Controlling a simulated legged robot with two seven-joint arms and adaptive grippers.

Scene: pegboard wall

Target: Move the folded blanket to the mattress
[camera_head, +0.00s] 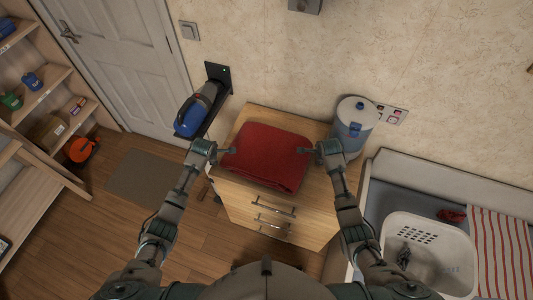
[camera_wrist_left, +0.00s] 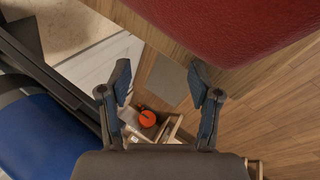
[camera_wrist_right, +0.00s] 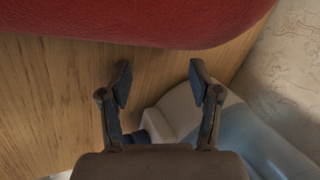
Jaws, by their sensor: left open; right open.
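The folded red blanket (camera_head: 267,155) lies flat on top of a wooden drawer cabinet (camera_head: 240,116). My left gripper (camera_head: 226,151) is open at the blanket's left side. In the left wrist view its fingers (camera_wrist_left: 160,78) are spread and empty, with the blanket (camera_wrist_left: 225,25) above them in the picture. My right gripper (camera_head: 309,150) is open at the blanket's right side. In the right wrist view its fingers (camera_wrist_right: 160,80) are also empty, with the blanket (camera_wrist_right: 130,20) beyond. A grey-blue surface, apparently the mattress (camera_head: 385,198), lies in a pale frame at the right.
A white-and-blue canister (camera_head: 354,125) stands close to my right gripper on the cabinet. A blue handheld vacuum (camera_head: 195,112) hangs on the wall near my left gripper. A white basket (camera_head: 425,257) and a striped cloth (camera_head: 500,245) occupy part of the grey-blue surface.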

